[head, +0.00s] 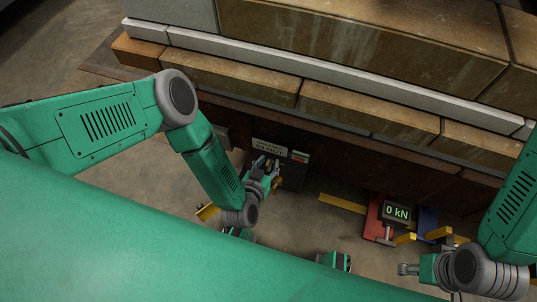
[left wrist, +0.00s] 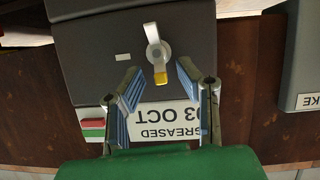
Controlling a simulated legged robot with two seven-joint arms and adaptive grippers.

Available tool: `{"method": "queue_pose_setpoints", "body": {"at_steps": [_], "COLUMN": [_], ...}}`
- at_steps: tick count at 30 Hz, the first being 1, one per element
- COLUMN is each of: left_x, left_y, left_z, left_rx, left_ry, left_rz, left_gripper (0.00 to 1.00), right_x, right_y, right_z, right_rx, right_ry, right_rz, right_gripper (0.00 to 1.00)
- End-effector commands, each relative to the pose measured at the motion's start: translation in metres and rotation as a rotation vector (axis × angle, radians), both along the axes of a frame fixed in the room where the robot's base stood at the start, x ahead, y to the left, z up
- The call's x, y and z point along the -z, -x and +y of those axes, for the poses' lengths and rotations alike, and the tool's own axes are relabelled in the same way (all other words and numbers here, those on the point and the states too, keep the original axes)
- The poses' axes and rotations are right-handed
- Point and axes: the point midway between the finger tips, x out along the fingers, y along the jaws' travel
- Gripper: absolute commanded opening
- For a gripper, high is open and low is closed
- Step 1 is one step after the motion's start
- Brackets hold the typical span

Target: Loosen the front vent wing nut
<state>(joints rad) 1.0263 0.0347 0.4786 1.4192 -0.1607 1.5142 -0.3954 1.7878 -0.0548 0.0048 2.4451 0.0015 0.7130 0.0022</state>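In the left wrist view a silver round fitting with a short yellow-tipped arm (left wrist: 154,46) sits on the face of a dark grey box (left wrist: 90,55). It may be the vent wing nut; I cannot be sure. My left gripper (left wrist: 158,82) is open, its blue-padded fingers apart with the yellow tip between their ends in the picture. Contact is not visible. In the head view my left gripper (head: 266,168) is in front of the low wall, hiding much of the box. My right gripper (head: 408,268) is low at right, away from the box; its fingers are too small to judge.
A label reading GREASED 03 OCT (left wrist: 165,120) and a red-green marker (left wrist: 93,128) lie near the fingers. Another grey box (left wrist: 305,55) is at right. A "0 kN" display (head: 397,212) stands by a red block (head: 374,222). Stacked brown blocks (head: 360,50) rise above.

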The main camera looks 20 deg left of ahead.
Motion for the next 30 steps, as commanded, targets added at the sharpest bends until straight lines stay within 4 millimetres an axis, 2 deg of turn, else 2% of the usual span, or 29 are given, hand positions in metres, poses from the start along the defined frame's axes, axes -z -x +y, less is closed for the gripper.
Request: {"method": "queue_pose_setpoints", "body": {"at_steps": [6,12,18,30], "left_x": [-0.043,-0.072,-0.081,-0.08], "left_y": [-0.002,-0.003,-0.003,-0.003], "left_z": [-0.001,-0.001,0.0,0.0], "left_rx": [0.003,0.002,0.001,0.0], "left_ry": [0.001,0.0,0.0,-0.001], "left_rz": [-0.002,-0.003,-0.003,-0.003], "left_gripper": [0.3,0.3,0.3,0.3], "right_x": [0.0,0.0,0.0,0.0], "right_y": [0.0,0.0,0.0,-0.001], "right_z": [0.0,0.0,0.0,0.0], "right_rx": [0.0,0.0,0.0,0.0], "right_ry": [0.0,0.0,0.0,0.0], "right_rz": [0.0,0.0,0.0,0.002], "right_gripper": [0.4,0.4,0.4,0.4]}}
